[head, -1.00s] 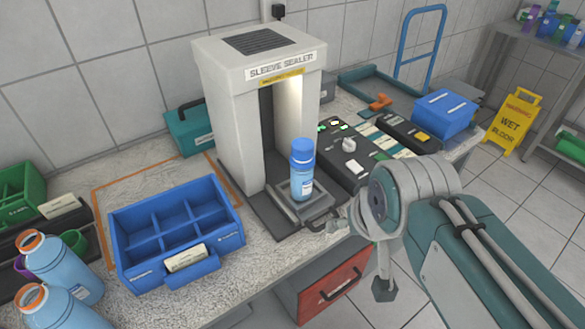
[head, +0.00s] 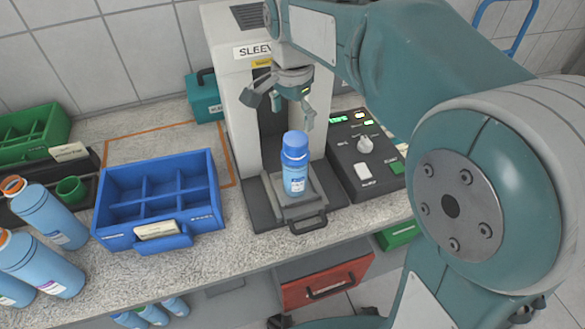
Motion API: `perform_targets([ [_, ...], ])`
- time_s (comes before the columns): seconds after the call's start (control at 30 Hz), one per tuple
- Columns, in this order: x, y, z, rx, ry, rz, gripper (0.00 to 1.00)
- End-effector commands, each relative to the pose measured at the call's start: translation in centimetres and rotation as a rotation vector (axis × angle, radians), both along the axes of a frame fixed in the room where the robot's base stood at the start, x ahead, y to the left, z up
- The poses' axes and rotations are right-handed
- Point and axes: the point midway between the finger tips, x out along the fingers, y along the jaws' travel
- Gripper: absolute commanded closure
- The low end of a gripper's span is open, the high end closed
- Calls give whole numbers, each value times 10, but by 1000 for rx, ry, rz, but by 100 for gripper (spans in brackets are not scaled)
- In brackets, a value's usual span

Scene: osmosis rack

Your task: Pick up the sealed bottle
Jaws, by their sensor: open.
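The sealed bottle (head: 294,168) is light blue with a darker blue cap and a white label. It stands upright on the small tray (head: 322,193) at the front of the white sleeve sealer (head: 228,100). My gripper (head: 281,107) is open and empty. It hangs above the bottle with its fingers pointing down, apart from the cap. The upper front of the sealer is partly hidden behind my arm.
A blue divided crate (head: 125,240) stands to the left, its compartments empty. A control panel (head: 372,170) with a knob sits right of the sealer. Bare counter (head: 225,265) lies in front.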

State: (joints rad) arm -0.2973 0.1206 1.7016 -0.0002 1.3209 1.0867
Motion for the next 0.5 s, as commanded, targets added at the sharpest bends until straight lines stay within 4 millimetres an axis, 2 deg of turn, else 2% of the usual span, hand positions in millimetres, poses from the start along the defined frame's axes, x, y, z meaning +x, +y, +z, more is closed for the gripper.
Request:
perform_targets([
  [0.13,-1,-2,-26,1,4,-1,0],
  [0.37,0,-2,-47,0,0,0,0],
  [0.5,1,-2,-68,-1,4,0,0],
])
